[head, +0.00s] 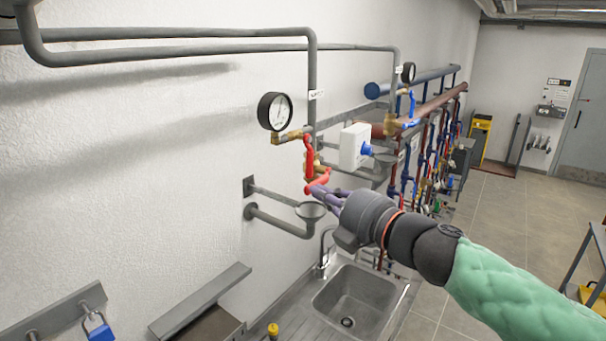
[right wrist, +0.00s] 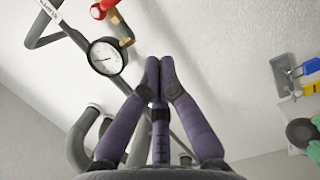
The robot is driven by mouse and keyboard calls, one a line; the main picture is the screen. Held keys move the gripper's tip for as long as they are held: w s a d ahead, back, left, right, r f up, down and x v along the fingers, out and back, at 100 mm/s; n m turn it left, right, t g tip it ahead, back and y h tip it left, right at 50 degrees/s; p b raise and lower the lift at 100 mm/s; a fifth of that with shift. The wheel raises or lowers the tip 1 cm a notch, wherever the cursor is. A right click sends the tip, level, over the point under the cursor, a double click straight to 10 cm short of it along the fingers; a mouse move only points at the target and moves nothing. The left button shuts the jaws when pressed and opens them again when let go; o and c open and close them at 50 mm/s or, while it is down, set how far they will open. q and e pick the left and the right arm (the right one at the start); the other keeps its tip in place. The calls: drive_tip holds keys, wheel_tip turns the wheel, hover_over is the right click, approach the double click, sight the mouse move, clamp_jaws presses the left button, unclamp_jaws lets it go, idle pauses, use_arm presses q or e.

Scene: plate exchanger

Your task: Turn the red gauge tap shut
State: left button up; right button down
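A round white-faced gauge (head: 276,112) with a black rim is mounted on the grey and brass pipework by the wall. It also shows in the right wrist view (right wrist: 107,57). Below and right of it is a red lever (head: 308,157) on a brass fitting, with a second red lever (head: 317,183) lower down. Part of a red handle (right wrist: 103,9) shows at the top of the right wrist view. My right gripper (head: 318,190) has purple fingers at the lower lever in the head view; contact is unclear. Its fingertips (right wrist: 160,65) are together with nothing visible between them. My left gripper is out of view.
A white box with a blue knob (head: 353,147) stands right of the red levers. A grey funnel (head: 311,211) and a sink (head: 357,300) are below. A second gauge with a blue lever (head: 411,104) is farther back. A blue padlock (head: 100,331) hangs at lower left.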

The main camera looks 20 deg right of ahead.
sight(311, 184)
drive_tip(key=w, duration=0.4)
drive_tip(key=w+b, duration=0.1)
drive_tip(key=w, duration=0.4)
drive_tip(key=shift+w+f, duration=0.2)
drive_tip(key=shift+w, duration=0.05)
drive_tip(key=shift+w+d+f+p, duration=0.1)
drive_tip(key=shift+w+d+p, duration=0.3)
drive_tip(key=shift+d, duration=0.1)
drive_tip(key=shift+a, duration=0.1)
